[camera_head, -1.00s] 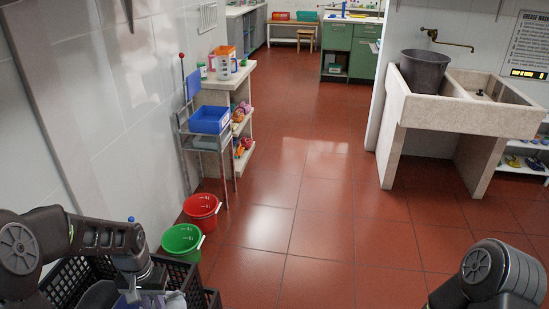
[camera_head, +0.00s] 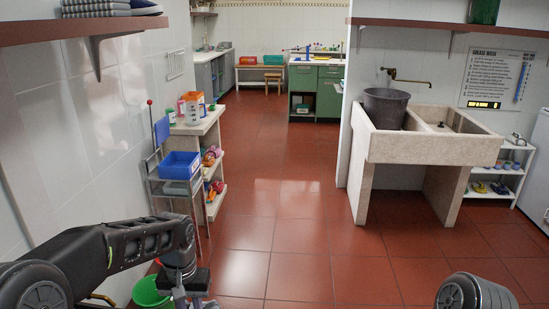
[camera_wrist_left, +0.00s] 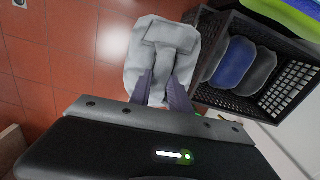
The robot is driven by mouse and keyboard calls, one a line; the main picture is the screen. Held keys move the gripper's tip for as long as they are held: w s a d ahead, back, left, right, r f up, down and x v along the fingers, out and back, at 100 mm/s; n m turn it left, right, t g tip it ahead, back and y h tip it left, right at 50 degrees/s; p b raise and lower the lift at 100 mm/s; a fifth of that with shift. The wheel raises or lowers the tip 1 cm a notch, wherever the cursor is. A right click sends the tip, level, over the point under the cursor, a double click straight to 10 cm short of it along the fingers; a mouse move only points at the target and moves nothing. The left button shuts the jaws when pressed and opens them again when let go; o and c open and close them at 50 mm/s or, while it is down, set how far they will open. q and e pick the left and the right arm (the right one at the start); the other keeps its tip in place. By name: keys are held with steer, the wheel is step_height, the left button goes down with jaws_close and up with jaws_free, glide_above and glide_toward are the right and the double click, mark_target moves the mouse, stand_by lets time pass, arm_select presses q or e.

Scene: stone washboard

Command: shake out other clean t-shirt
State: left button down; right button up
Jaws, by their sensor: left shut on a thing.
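A light grey cloth (camera_wrist_left: 160,50), which looks like the t-shirt, hangs bunched beyond the two fingertips of my left gripper (camera_wrist_left: 163,92) in the left wrist view. The gripper is shut on it. The cloth is over the red floor, beside the black crate (camera_wrist_left: 210,97). My right gripper is not in view.
The black crate holds blue and grey folded cloths (camera_wrist_left: 236,62). A green bucket (camera_head: 150,292) stands behind my left arm. A blue bin (camera_head: 180,165) sits on a rack at the left wall. A stone sink (camera_head: 425,147) with a dark bucket (camera_head: 384,108) stands right. The middle floor is clear.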

arm_select(q)
step_height(320, 180, up, 10)
steer(key=f, duration=1)
steer(key=shift+w+f, duration=0.15)
steer(key=shift+w, duration=0.05)
steer(key=shift+s+r, duration=0.2)
steer(key=shift+s, duration=0.05)
steer(key=shift+w, duration=0.1)
